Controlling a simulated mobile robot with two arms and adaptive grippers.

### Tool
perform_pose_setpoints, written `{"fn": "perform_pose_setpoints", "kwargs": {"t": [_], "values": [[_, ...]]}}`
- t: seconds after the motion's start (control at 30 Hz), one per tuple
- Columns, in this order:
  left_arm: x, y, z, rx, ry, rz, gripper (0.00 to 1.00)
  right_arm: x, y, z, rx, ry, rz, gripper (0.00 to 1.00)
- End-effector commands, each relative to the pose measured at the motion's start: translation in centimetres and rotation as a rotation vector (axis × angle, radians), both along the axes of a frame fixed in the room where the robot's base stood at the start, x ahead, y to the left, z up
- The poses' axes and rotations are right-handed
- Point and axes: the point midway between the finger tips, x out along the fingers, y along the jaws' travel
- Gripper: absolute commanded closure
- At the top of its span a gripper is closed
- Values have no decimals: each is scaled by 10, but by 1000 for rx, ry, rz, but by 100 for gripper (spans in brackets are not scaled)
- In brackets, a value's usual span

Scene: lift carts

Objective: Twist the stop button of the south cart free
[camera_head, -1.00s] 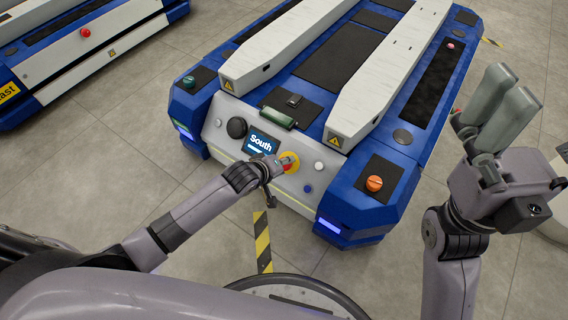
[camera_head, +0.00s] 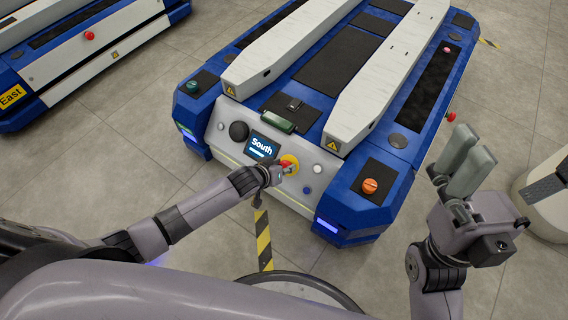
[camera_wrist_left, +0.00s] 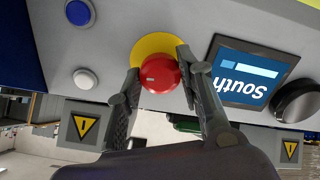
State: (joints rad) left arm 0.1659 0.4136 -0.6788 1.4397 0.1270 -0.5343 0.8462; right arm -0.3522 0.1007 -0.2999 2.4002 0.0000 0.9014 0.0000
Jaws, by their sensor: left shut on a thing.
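The south cart (camera_head: 222,128) is blue and grey, with a small screen (camera_head: 262,146) reading "South" on its front panel. Its stop button is a red knob on a yellow ring (camera_head: 291,160). In the left wrist view the red stop button (camera_wrist_left: 159,73) sits between the fingers of my left gripper (camera_wrist_left: 160,78), which are shut on its sides. In the head view the left gripper (camera_head: 284,169) partly hides the button. My right gripper (camera_head: 463,160) is raised at the right, away from the cart, its fingers close together; no object shows in it.
An orange knob (camera_head: 370,186) is on the cart's right front corner, and a blue button (camera_head: 307,190) and a black knob (camera_head: 239,131) are on its front panel. The east cart (camera_head: 60,62) stands at the upper left. A white rounded unit (camera_head: 545,195) is at the right edge.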

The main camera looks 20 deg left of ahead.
Motion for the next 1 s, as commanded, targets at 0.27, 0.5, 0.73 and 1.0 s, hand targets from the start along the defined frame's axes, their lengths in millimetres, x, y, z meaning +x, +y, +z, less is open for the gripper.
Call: {"fn": "perform_pose_setpoints", "kwargs": {"t": [0.27, 0.5, 0.73, 1.0], "values": [[-1, 1, 1, -4, 0, 4, 93, 0, 0, 3, 0, 0, 0, 5], [-3, 2, 3, -5, 1, 5, 93, 0, 0, 8, 0, 1, 0, 5], [-3, 2, 3, -6, 1, 6, 56, 0, 0, 8, 0, 1, 0, 5], [-3, 1, 3, -6, 1, 6, 43, 0, 0, 8, 0, 0, 1, 5]]}}
